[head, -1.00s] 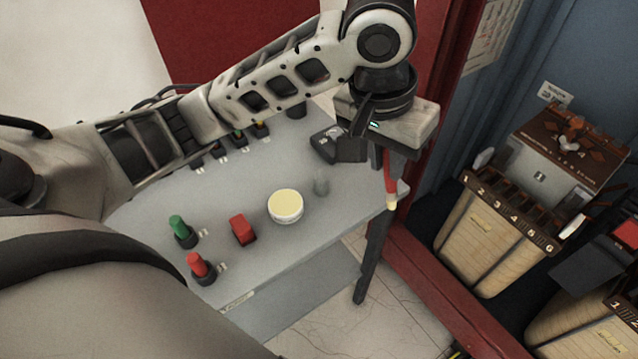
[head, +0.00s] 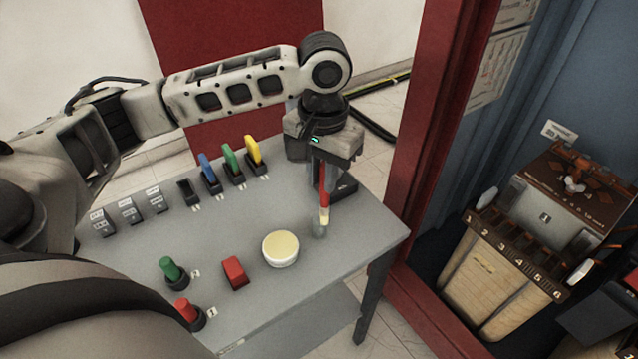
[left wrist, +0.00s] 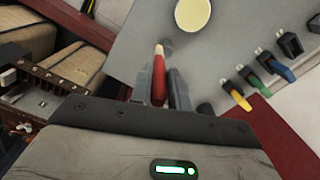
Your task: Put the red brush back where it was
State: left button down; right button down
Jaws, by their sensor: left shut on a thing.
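The red brush (head: 324,200) has a red handle and a pale tip, and it points down, close to upright. My left gripper (head: 321,185) is shut on its handle above the grey table. In the left wrist view the brush (left wrist: 158,80) shows between the fingers (left wrist: 161,92). A small grey see-through holder (head: 319,230) stands on the table right at the brush's pale tip. I cannot tell whether the tip is inside it or just above or behind it. My right gripper is not in view.
A round cream-topped jar (head: 280,249) and a red block (head: 235,272) stand left of the holder. Blue, green and yellow handles (head: 253,150) sit in sockets at the back. A dark box (head: 341,188) is behind the gripper. A red post (head: 440,130) rises right of the table.

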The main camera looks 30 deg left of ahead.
pick_arm(q)
notch_tip(320, 180, down, 6)
jog(key=a, duration=0.2)
jog(key=shift+w+r, duration=0.15)
jog(key=shift+w, duration=0.05)
jog(key=c, duration=1.3)
grip_release()
jog(key=shift+d, duration=0.1)
jog(key=r, duration=1.2)
jog(key=shift+w+r, duration=0.15)
jog(key=shift+w, duration=0.15)
